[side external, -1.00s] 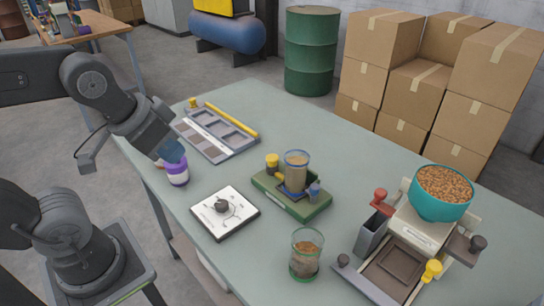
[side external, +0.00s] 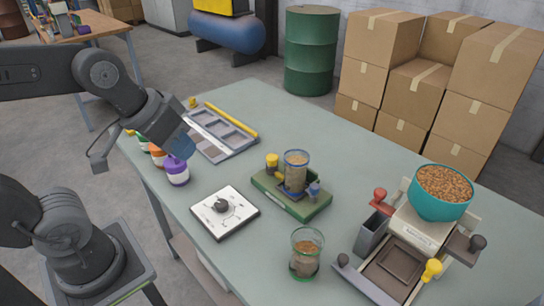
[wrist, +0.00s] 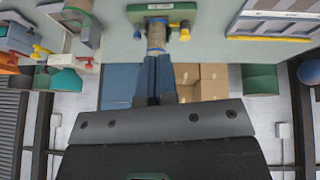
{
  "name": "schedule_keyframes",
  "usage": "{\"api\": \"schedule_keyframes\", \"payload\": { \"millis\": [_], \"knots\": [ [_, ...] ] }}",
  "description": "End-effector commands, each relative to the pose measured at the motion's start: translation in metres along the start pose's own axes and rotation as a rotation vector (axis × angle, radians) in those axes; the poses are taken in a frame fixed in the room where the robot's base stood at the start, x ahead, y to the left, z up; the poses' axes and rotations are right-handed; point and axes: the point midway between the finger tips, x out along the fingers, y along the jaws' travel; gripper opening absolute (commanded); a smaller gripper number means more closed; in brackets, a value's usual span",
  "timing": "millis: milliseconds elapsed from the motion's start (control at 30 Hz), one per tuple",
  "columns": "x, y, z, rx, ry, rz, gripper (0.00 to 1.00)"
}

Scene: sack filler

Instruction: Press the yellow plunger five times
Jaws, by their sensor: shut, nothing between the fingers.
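A yellow knob (side external: 272,160) stands upright on the green base (side external: 300,208), beside a clear jar (side external: 296,172) of brown material and a blue-grey knob (side external: 314,190). In the wrist view the yellow knob (wrist: 184,26) also shows. A second yellow knob (side external: 432,269) is on the white filling machine (side external: 420,232) under a teal bowl (side external: 440,205) of grain. I cannot tell for sure which knob is the plunger. My gripper (side external: 185,147) is shut and empty, above the purple bottle and well left of both knobs. Its blue fingers (wrist: 155,78) touch each other.
A purple bottle (side external: 177,172) and an orange one (side external: 158,155) stand near the table's left edge. A white plate with a dark knob (side external: 226,213), a grey tray (side external: 225,140) with a yellow bar, and a jar (side external: 306,252) are around. The table's centre back is clear.

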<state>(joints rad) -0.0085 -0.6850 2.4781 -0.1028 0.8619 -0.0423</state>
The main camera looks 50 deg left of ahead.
Motion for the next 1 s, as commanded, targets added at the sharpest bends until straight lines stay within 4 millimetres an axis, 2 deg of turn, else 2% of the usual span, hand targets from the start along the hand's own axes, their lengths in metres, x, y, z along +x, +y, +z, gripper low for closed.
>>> {"api": "schedule_keyframes", "payload": {
  "millis": [200,300,467,600,800,1000],
  "knots": [
    [0.025,0.028,-0.056,-0.426,-0.041,0.196,0.00],
    [0.042,0.032,-0.088,-0.672,-0.060,0.272,0.00],
    [0.077,0.025,-0.137,-1.087,-0.085,0.356,0.00],
    [0.111,0.006,-0.169,-1.427,-0.095,0.388,0.00],
    [0.148,-0.021,-0.191,-1.758,-0.094,0.391,0.00],
    [0.160,-0.031,-0.197,-1.866,-0.089,0.389,0.00]
  ]
}}
